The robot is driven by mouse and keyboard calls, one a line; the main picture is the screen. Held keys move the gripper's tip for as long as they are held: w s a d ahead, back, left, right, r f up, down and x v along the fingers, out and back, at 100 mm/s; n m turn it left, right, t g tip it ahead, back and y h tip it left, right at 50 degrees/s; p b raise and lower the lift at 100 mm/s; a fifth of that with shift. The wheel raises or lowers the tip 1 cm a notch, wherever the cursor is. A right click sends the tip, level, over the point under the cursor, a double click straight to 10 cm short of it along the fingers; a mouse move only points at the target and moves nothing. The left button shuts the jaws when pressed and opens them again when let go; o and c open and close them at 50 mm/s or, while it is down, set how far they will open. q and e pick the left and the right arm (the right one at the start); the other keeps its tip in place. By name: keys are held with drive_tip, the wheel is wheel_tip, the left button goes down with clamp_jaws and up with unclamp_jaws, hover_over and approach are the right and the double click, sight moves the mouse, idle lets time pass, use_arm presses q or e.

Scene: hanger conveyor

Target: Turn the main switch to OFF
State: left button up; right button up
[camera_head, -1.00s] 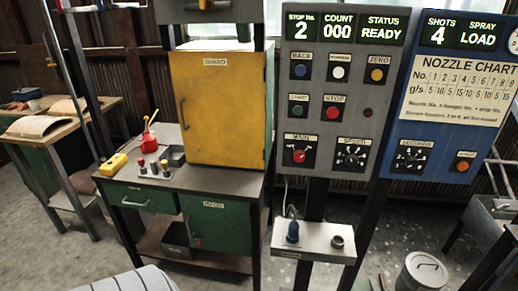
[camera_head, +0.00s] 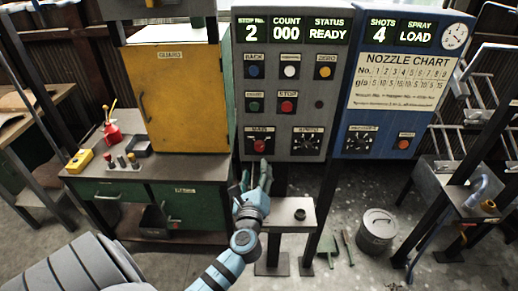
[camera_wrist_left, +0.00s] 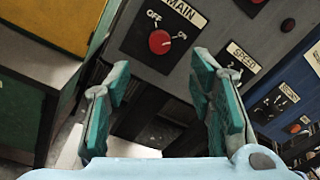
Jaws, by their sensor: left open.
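The main switch is a red round knob (camera_head: 259,146) on a black plate at the lower left of the grey control panel (camera_head: 308,20). In the left wrist view the red knob (camera_wrist_left: 160,42) sits below a MAIN label, with OFF at its upper left and ON at its right. I cannot tell which mark the knob points to. My left gripper (camera_head: 256,173) is open and empty, just below and in front of the knob. In the left wrist view its fingers (camera_wrist_left: 161,80) are spread, with the knob beyond the gap between them, apart from them. My right gripper is not in view.
The speed dial (camera_head: 306,143) is right of the main switch, and the red stop button (camera_head: 287,106) above it. The blue spray panel (camera_head: 395,120) adjoins on the right. A small shelf (camera_head: 285,220) is below. A yellow guard door (camera_head: 183,98) stands at left.

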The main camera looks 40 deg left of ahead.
sight(259, 149)
use_arm(q)
drive_tip(key=x, duration=1)
drive_tip(key=shift+w+a+f+b, duration=0.1)
drive_tip(key=shift+w+a+b, duration=0.05)
drive_tip(key=shift+w+b, duration=0.2)
drive_tip(key=shift+s, duration=0.1)
drive_tip(key=shift+c, duration=0.3)
clamp_jaws()
drive_tip(key=c, duration=1.1)
unclamp_jaws()
